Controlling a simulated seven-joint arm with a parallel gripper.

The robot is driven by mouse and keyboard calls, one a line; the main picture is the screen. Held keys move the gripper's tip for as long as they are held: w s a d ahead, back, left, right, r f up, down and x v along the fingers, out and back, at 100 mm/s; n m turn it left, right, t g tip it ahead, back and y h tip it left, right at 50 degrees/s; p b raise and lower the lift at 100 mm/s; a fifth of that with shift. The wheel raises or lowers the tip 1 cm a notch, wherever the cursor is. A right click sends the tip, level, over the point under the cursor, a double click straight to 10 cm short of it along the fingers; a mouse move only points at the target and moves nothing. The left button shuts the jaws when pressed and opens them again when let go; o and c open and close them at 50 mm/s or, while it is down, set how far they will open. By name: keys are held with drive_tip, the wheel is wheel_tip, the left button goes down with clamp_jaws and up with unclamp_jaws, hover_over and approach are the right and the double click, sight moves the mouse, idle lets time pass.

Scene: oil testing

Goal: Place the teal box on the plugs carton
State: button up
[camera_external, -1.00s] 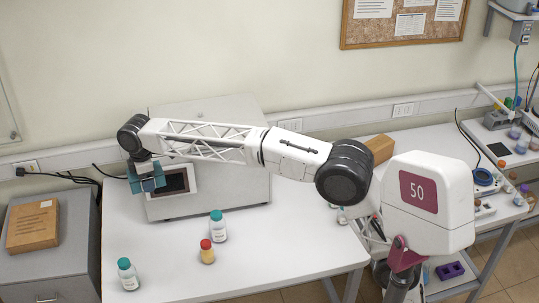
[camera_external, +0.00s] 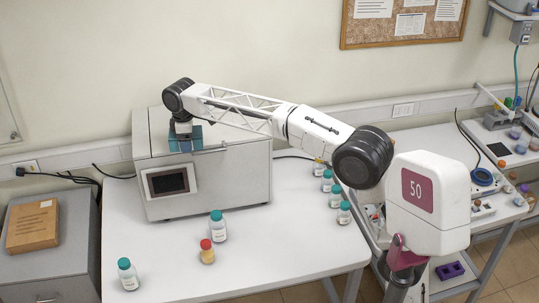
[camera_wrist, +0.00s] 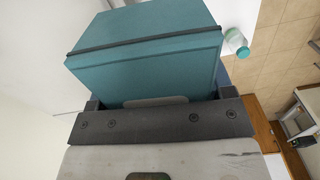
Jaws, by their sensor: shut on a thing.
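A teal box (camera_external: 187,142) is held in my gripper (camera_external: 182,128), over or in front of the top front edge of the grey instrument. In the wrist view the teal box (camera_wrist: 150,50) fills the space between the jaws of my gripper (camera_wrist: 157,103). A second brown carton, seen earlier behind my arm at the right, is hidden now.
The grey instrument (camera_external: 236,185) with a dark screen stands at the table's back. Teal-capped bottles (camera_external: 218,227) and a red-capped bottle (camera_external: 207,252) stand in front of it. Several bottles (camera_external: 336,196) stand to its right. The white table (camera_external: 270,265) is clear at front right.

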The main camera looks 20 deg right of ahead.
drive_tip(key=w+d+m, duration=0.1)
drive_tip(key=w+d, duration=0.2)
drive_tip(key=d, duration=0.3)
drive_tip(key=w+d+m, duration=0.1)
drive_tip(key=w+d, duration=0.3)
drive_tip(key=d, duration=0.3)
drive_tip(key=w+d+m, duration=0.2)
drive_tip(key=w+d, duration=0.1)
drive_tip(key=d, duration=0.4)
drive_tip(key=shift+w+d+r, duration=0.15)
drive_tip(key=shift+w+d, duration=0.1)
drive_tip(key=shift+w, duration=0.05)
drive_tip(key=w+d+m, duration=0.3)
drive_tip(key=d+m, duration=0.5)
drive_tip(key=d, duration=3.6)
drive_tip(key=s+d+m, duration=0.2)
drive_tip(key=s+d, duration=0.1)
drive_tip(key=d, duration=0.7)
drive_tip(key=s+d+m, duration=0.3)
drive_tip(key=s+d, duration=0.1)
drive_tip(key=d, duration=0.6)
wheel_tip(320, 180, down, 26)
drive_tip(key=shift+w+a+f, duration=0.25)
drive_tip(key=shift+w+a, duration=0.1)
drive_tip(key=shift+w, duration=0.15)
hover_over(369, 168)
drive_tip(key=shift+w+f, duration=0.15)
drive_tip(key=shift+f, duration=0.6)
